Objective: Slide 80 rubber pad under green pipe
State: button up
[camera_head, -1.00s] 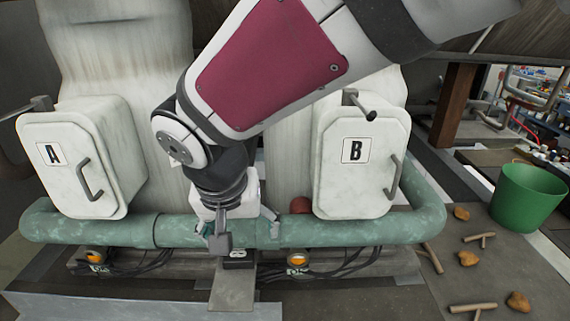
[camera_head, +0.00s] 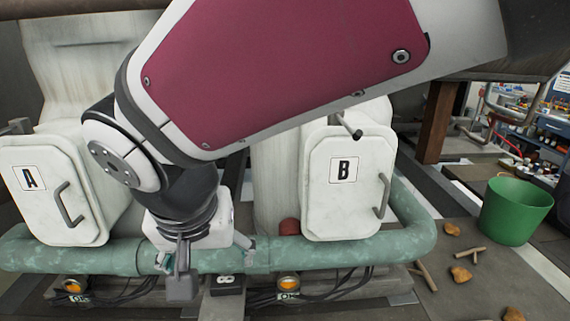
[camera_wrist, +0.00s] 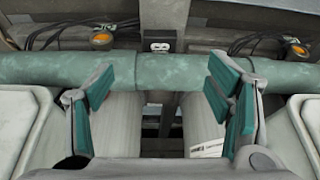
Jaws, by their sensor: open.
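The rubber pad (camera_head: 226,284) is a small black block marked 80. It sits low at the front edge of the green pipe (camera_head: 130,257), between two orange lamps. I cannot tell how far it reaches under the pipe. In the wrist view the pad (camera_wrist: 159,46) lies just beyond the pipe (camera_wrist: 150,72), its mark turned sideways. My gripper (camera_head: 208,258) hangs down at the pipe, left of door B. In the wrist view its teal-padded fingers (camera_wrist: 162,88) are spread wide with nothing between them, one on each side in line with the pad.
White doors A (camera_head: 50,190) and B (camera_head: 345,185) stand behind the pipe. Orange lamps (camera_head: 288,285) and black cables flank the pad. A red round object (camera_head: 289,226) rests behind the pipe. A green bucket (camera_head: 515,212) and scattered brown pieces (camera_head: 460,274) lie on the right floor.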

aim_at(225, 287)
jog(key=x, duration=1.4)
jog(key=shift+s+d+b, duration=0.1)
jog(key=shift+b, duration=0.2)
jog(key=c, duration=1.3)
